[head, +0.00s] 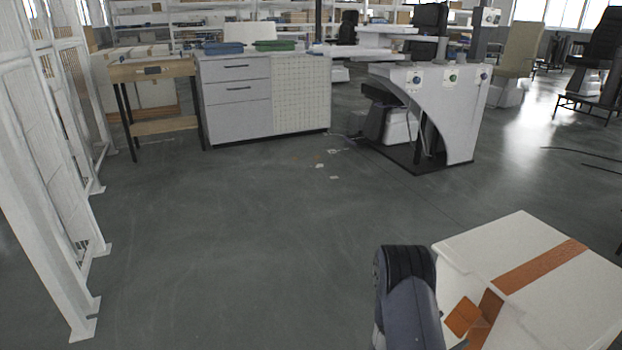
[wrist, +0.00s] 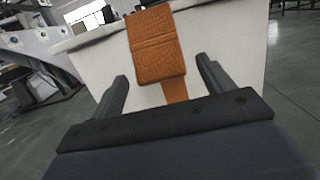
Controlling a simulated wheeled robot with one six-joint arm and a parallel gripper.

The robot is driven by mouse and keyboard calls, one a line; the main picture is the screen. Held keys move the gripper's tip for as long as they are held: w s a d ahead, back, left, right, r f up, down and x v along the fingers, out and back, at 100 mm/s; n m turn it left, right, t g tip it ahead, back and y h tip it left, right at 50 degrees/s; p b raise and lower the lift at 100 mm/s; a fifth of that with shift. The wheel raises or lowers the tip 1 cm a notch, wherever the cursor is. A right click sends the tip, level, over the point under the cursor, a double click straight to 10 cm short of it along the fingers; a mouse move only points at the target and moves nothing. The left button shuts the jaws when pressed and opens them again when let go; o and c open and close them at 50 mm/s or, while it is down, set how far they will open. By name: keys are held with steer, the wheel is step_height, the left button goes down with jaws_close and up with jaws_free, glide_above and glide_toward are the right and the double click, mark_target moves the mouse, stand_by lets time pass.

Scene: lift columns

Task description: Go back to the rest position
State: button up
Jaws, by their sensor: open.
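My gripper (wrist: 163,72) shows in the wrist view with its two dark fingers spread apart. Between and beyond them is a textured orange piece (wrist: 155,45) in front of a white box (wrist: 225,50). I cannot tell whether the fingers touch either one. In the head view the white box (head: 480,245) with an orange-brown stripe stands at the lower right. A small orange piece (head: 462,316) shows at its near side. My dark arm link is left of the box, and my gripper cannot be made out there.
Open grey floor (head: 240,230) fills the middle. A grey drawer cabinet (head: 237,105), a wooden side table (head: 152,72) and a white curved-front stand (head: 455,105) are at the back. Chairs (head: 520,50) stand far right.

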steer(key=x, duration=0.2)
steer(key=shift+w+d, duration=0.15)
steer(key=shift+d, duration=0.15)
steer(key=shift+r, duration=0.2)
